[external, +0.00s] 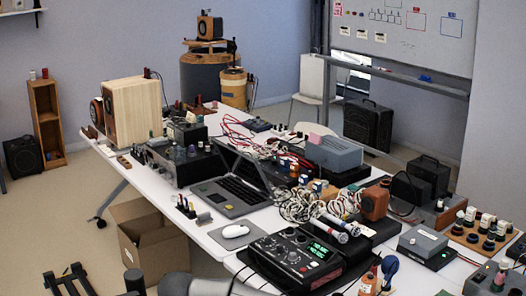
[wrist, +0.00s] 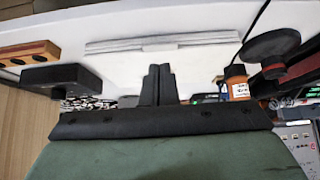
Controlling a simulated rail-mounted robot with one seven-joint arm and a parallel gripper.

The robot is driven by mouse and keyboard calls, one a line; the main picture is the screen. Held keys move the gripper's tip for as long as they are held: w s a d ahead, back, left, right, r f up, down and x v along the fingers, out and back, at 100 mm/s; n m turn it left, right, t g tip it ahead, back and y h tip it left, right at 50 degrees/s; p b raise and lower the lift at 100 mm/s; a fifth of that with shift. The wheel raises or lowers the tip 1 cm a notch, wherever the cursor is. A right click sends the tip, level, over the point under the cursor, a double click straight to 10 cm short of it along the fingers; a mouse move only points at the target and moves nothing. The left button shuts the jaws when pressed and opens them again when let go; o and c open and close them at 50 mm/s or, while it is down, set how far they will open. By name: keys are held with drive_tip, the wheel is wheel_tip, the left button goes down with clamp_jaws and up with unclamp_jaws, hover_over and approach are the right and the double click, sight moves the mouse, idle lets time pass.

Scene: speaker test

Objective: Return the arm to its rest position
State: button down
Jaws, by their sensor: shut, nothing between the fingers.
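My gripper (wrist: 158,72) shows in the wrist view with its two black fingers side by side and shut, with nothing between them. A white surface with a pale flat slab (wrist: 160,43) lies beyond the fingertips. The gripper touches nothing that I can see. In the external view, only parts of my arm show along the bottom edge, in front of the table (external: 218,262). I cannot clearly make out the fingers there.
An orange bottle (wrist: 237,83) and a black disc (wrist: 270,46) appear right of the fingers; a black box (wrist: 62,77) is left. A black mixer (external: 292,258), laptop (external: 232,187) and tangled cables crowd the table. A cardboard box (external: 150,240) stands on the floor beside it.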

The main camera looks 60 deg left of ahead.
drive_tip(key=s+a+r+g+y+p, duration=0.1)
drive_tip(key=s+a+r+g+p, duration=0.1)
drive_tip(key=a+r+p, duration=0.4)
drive_tip(key=s+a+r+g+p, duration=0.1)
drive_tip(key=s+a+g+p, duration=0.15)
drive_tip(key=a+p, duration=0.7)
drive_tip(key=s+a+r+g+h+p, duration=0.1)
drive_tip(key=s+a+r+g+p, duration=0.2)
drive_tip(key=s+a+p, duration=0.3)
drive_tip(key=s+r+p, duration=0.1)
drive_tip(key=s+p, duration=0.3)
drive_tip(key=p, duration=0.4)
drive_tip(key=shift+a+r+m+h, duration=0.2)
drive_tip(key=shift+m+h, duration=0.1)
drive_tip(key=shift+m, duration=0.1)
